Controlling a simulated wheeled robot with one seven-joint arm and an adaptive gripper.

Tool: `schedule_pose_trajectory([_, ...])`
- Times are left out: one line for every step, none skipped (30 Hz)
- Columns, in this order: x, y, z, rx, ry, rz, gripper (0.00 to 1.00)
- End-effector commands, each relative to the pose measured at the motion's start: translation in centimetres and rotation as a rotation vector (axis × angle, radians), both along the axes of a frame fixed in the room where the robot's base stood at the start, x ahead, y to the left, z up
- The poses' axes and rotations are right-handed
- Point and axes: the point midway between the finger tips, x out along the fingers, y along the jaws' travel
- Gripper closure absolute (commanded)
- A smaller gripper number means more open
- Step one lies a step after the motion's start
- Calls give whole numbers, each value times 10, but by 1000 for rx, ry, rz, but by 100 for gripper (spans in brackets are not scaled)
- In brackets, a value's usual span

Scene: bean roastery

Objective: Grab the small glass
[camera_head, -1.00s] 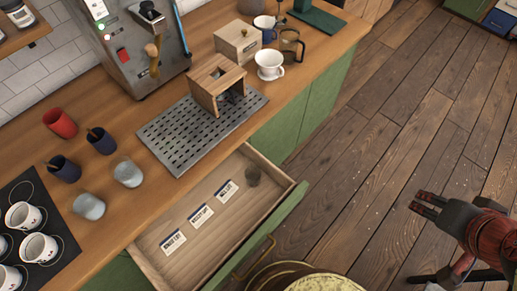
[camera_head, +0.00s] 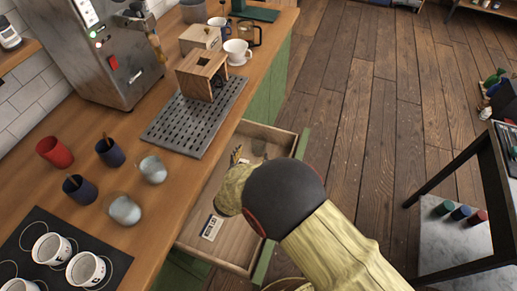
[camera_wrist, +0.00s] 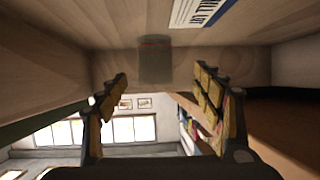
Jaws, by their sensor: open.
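The small glass (camera_wrist: 154,58), grey and see-through, is in the open wooden drawer (camera_head: 200,250). In the wrist view it shows upside down at the upper middle, ahead of the fingertips and between their lines. My gripper (camera_wrist: 160,80) is open and empty, with one padded finger on each side of the picture. A gap seems to remain between the fingers and the glass; contact is not visible.
A paper label (camera_head: 211,227) lies in the drawer; another label (camera_wrist: 198,12) shows near the glass in the wrist view. The drawer walls are close around my gripper. Cups (camera_head: 124,209) and a perforated tray (camera_head: 165,135) are on the counter above. A dark cart (camera_head: 490,170) stands at right.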

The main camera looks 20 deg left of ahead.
Motion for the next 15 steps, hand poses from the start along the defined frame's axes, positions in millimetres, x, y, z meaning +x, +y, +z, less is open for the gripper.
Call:
schedule_pose_trajectory([-1,-1,-5,-9,-9,-6,33])
schedule_pose_trajectory([0,-1,-7,-12,-12,-9,33])
schedule_pose_trajectory([2,-2,-9,-14,-14,-12,33])
schedule_pose_trajectory([5,-3,-11,-14,-15,-14,33])
schedule_pose_trajectory([8,-3,-12,-15,-15,-13,33])
schedule_pose_trajectory([12,-3,-13,-15,-16,-13,33])
schedule_pose_trajectory([15,-3,-14,-15,-16,-12,33])
schedule_pose_trajectory([18,-3,-14,-15,-16,-12,33])
schedule_pose_trajectory([21,-3,-15,-15,-16,-12,33])
schedule_pose_trajectory([23,-3,-15,-15,-15,-12,33])
schedule_pose_trajectory([24,-3,-15,-15,-15,-11,33])
schedule_pose_trajectory([27,-4,-15,-14,-15,-12,33])
schedule_pose_trajectory([30,-4,-14,-13,-15,-12,33])
schedule_pose_trajectory([33,-5,-14,-12,-15,-13,33])
schedule_pose_trajectory([39,-6,-14,-12,-16,-13,33])
